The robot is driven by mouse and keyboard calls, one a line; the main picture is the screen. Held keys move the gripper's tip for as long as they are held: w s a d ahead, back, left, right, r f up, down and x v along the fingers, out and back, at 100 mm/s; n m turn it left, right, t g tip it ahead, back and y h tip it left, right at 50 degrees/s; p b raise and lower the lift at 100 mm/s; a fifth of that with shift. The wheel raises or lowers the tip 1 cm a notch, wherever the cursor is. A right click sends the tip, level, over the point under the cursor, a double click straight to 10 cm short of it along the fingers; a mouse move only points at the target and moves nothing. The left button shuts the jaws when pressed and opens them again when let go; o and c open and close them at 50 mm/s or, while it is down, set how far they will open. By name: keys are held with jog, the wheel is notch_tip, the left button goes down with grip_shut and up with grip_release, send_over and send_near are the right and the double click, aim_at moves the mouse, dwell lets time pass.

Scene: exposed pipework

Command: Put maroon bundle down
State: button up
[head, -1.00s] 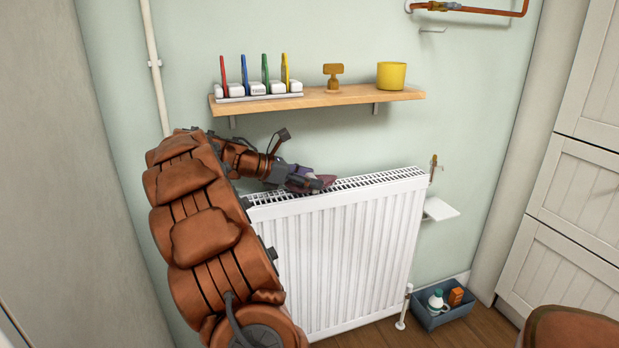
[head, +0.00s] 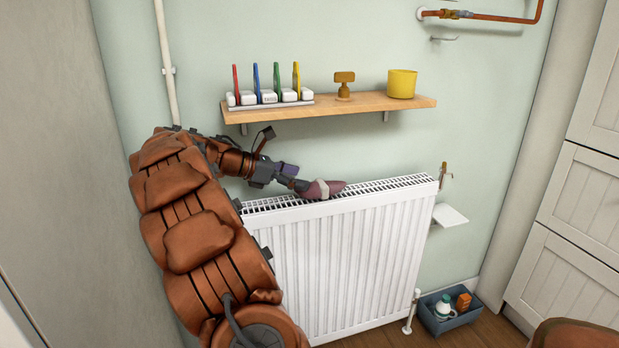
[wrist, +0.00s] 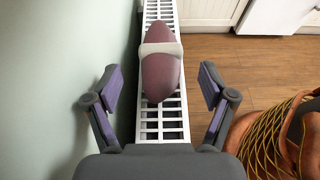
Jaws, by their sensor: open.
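The maroon bundle (head: 318,190) lies on the top grille of the white radiator (head: 335,255). In the wrist view the bundle (wrist: 161,70) is a rounded, tapered roll with a pale band around its middle, lying lengthwise along the grille (wrist: 163,125). My gripper (head: 292,183) is just left of the bundle in the head view. In the wrist view my gripper (wrist: 160,92) is open, its fingers spread wide on either side of the grille and apart from the bundle.
A wooden shelf (head: 330,107) above the radiator holds coloured-handled items, a brass key-like piece (head: 344,84) and a yellow cup (head: 401,83). A small white ledge (head: 450,215) is right of the radiator. A blue-grey bin (head: 450,316) stands on the floor.

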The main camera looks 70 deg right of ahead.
jog(key=shift+w+a+r, duration=0.2)
jog(key=shift+w+a, duration=0.1)
jog(key=shift+a, duration=0.05)
jog(key=shift+a, duration=0.1)
jog(key=s+a+f+m+t+y, duration=0.1)
jog(key=a+f+m+t+y, duration=0.2)
jog(key=a, duration=1)
jog(key=a+f+m+t+y, duration=0.15)
jog(key=a+f, duration=0.45)
jog(key=a, duration=0.8)
jog(key=s+a+f+m+y, duration=0.1)
jog(key=s+a, duration=0.3)
jog(key=a, duration=0.4)
jog(key=s+a+f+m+t+y, duration=0.1)
jog(key=s+a+f+y, duration=0.1)
jog(key=a, duration=0.6)
jog(key=s+a+f+m+t+y, duration=0.1)
jog(key=s+a+f, duration=0.3)
jog(key=a, duration=0.5)
jog(key=shift+s+m+y, duration=0.35)
jog(key=shift+s+y, duration=0.1)
jog(key=shift+s, duration=0.55)
jog(key=shift+r, duration=0.1)
